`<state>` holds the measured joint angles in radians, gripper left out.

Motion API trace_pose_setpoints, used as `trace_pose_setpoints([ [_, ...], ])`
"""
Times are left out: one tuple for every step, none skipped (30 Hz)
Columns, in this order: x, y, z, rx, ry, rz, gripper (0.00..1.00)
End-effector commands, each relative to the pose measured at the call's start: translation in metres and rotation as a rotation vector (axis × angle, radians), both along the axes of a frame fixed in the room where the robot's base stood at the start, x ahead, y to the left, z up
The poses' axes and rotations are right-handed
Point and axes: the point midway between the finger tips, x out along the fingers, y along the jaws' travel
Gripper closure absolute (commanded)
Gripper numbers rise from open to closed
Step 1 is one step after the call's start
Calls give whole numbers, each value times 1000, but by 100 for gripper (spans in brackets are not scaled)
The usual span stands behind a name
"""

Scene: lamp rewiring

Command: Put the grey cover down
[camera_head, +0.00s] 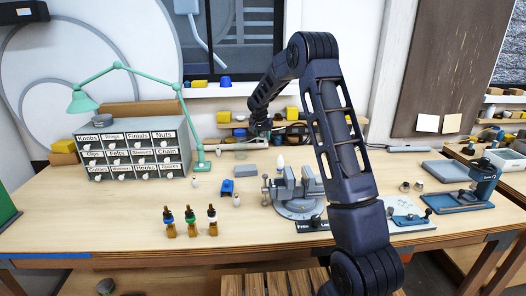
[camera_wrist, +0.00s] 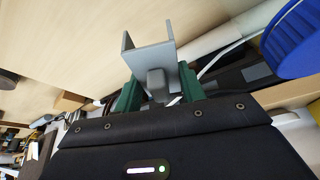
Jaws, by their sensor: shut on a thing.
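My gripper (camera_wrist: 163,92) is shut on the grey cover (camera_wrist: 150,56), a U-shaped piece with two upright walls, in the wrist view. Its green fingers grip the cover from both sides, and a grey tab shows between them. The pale tabletop (camera_wrist: 60,40) lies behind the cover; I cannot tell whether the two touch. In the head view my gripper (camera_head: 262,131) is small and dark at the back of the workbench (camera_head: 110,215), near the low shelf. I cannot make out the held cover there.
A grey block (camera_head: 246,170), a blue piece (camera_head: 227,187) and a vise (camera_head: 297,192) stand on the bench.

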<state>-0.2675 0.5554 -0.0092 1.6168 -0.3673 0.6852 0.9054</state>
Motion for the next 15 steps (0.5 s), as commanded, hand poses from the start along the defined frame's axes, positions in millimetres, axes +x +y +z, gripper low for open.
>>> trace_pose_setpoints([
  [0, 0, -11, -2, 3, 0, 84],
  [0, 0, -17, -2, 3, 0, 84],
  [0, 0, -23, -2, 2, 0, 84],
  [0, 0, -26, -1, 1, 1, 84],
  [0, 0, -30, -1, 1, 1, 84],
  [0, 0, -33, 0, 1, 0, 84],
  [0, 0, -36, -1, 0, 0, 84],
  [0, 0, -37, -1, 0, -1, 84],
  [0, 0, -39, 0, 0, -1, 84],
  [0, 0, -40, 0, 0, -1, 84],
  [0, 0, -41, 0, 0, -1, 84],
  [0, 0, -44, -1, 0, 0, 84],
  [0, 0, -46, -1, 0, 0, 84],
  [0, 0, -49, 0, 1, 0, 84],
  [0, 0, -54, -2, 2, 0, 84],
])
